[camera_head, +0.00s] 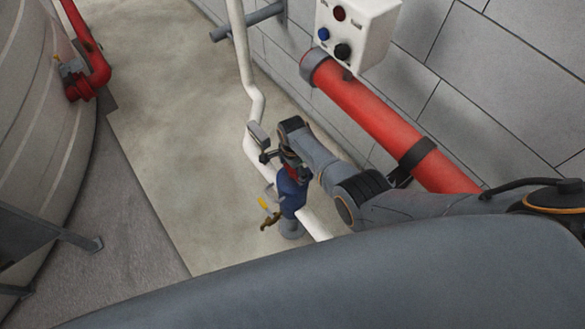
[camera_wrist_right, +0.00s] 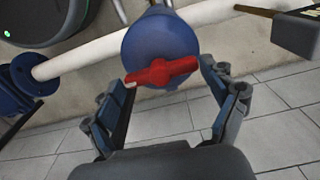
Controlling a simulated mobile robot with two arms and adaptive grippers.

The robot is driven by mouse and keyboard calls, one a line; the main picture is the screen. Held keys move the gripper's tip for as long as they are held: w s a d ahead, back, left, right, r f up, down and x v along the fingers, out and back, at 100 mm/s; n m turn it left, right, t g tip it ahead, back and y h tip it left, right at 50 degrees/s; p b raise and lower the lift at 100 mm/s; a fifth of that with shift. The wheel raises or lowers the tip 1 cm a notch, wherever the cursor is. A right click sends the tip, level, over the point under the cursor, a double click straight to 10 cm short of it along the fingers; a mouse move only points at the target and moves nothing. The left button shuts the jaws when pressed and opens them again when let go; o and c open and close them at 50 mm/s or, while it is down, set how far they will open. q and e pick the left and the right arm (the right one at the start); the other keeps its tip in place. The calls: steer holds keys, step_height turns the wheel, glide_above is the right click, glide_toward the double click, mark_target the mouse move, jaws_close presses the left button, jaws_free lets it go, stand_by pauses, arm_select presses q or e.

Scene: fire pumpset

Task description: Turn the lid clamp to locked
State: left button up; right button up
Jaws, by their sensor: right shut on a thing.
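The lid clamp is a red bar (camera_wrist_right: 162,72) lying across the round blue lid (camera_wrist_right: 150,45) of a blue fitting, tilted slightly up to the right in the right wrist view. There the gripper and wrist hide most of the clamp. My left gripper is not in view.
A white pipe (camera_head: 246,70) runs down to the fitting. A yellow-handled part (camera_head: 264,203) is close beside it. A thick red pipe (camera_head: 375,115) runs along the block wall behind my right arm, under a white button box (camera_head: 360,28). Open floor (camera_head: 170,130) lies to the left, before a large tank (camera_head: 40,130).

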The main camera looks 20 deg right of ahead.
mark_target(292, 173)
steer(key=shift+s+a+f, duration=0.1)
steer(key=shift+s+a, duration=0.05)
steer(key=shift+s, duration=0.05)
steer(key=o, duration=1)
steer(key=shift+w, duration=0.15)
steer(key=shift+r, duration=0.3)
step_height(292, 173, up, 12)
steer(key=shift+f, duration=0.15)
